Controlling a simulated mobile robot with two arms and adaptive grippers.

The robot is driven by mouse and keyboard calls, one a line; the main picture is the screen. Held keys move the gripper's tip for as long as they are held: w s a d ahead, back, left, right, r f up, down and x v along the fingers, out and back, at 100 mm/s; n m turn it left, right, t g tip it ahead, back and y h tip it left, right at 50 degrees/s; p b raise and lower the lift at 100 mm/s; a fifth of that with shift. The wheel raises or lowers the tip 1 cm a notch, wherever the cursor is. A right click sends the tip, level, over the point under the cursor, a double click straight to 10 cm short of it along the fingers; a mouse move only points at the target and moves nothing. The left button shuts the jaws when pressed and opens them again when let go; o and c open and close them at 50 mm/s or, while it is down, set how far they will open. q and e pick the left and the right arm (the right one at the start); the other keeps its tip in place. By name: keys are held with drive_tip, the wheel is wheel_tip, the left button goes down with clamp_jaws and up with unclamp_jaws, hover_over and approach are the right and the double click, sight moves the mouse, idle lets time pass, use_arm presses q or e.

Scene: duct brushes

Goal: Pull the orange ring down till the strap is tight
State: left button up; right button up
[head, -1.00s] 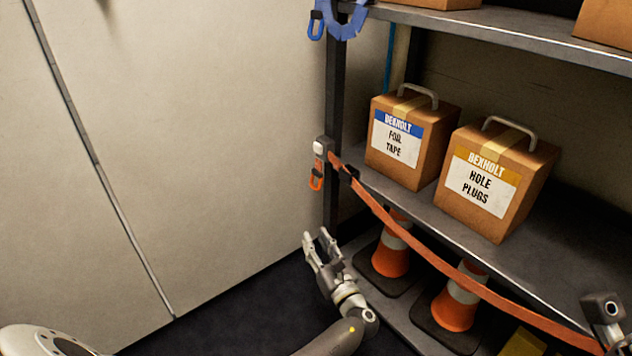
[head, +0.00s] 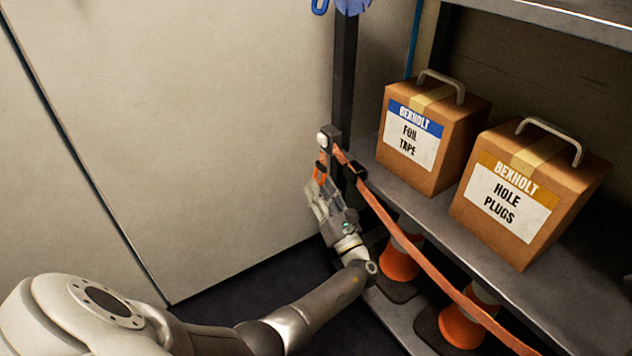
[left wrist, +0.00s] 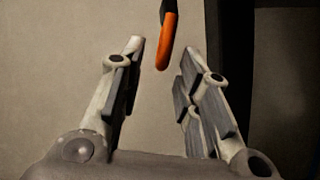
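The orange ring (head: 320,173) hangs below the strap's grey bracket (head: 329,138) on the dark shelf post. The orange strap (head: 405,235) runs from there across the shelf front to the lower right, in a sagging curve. My left gripper (head: 322,190) is just below the ring in the head view and partly overlaps its lower end. In the left wrist view the gripper (left wrist: 160,60) is open, and the ring (left wrist: 168,42) hangs between and beyond the fingertips, closer to the right one. Whether a finger touches it, I cannot tell. My right gripper is not in view.
Boxes labelled foil tape (head: 430,130) and hole plugs (head: 520,195) stand on the middle shelf behind the strap. Orange cones (head: 400,262) stand on the lower shelf. A blue strap piece (head: 350,6) hangs above on the post. The wall side to the left is clear.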

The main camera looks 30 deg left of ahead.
use_arm(q)
drive_tip(key=shift+b+x, duration=0.3)
drive_tip(key=shift+x, duration=1.5)
clamp_jaws()
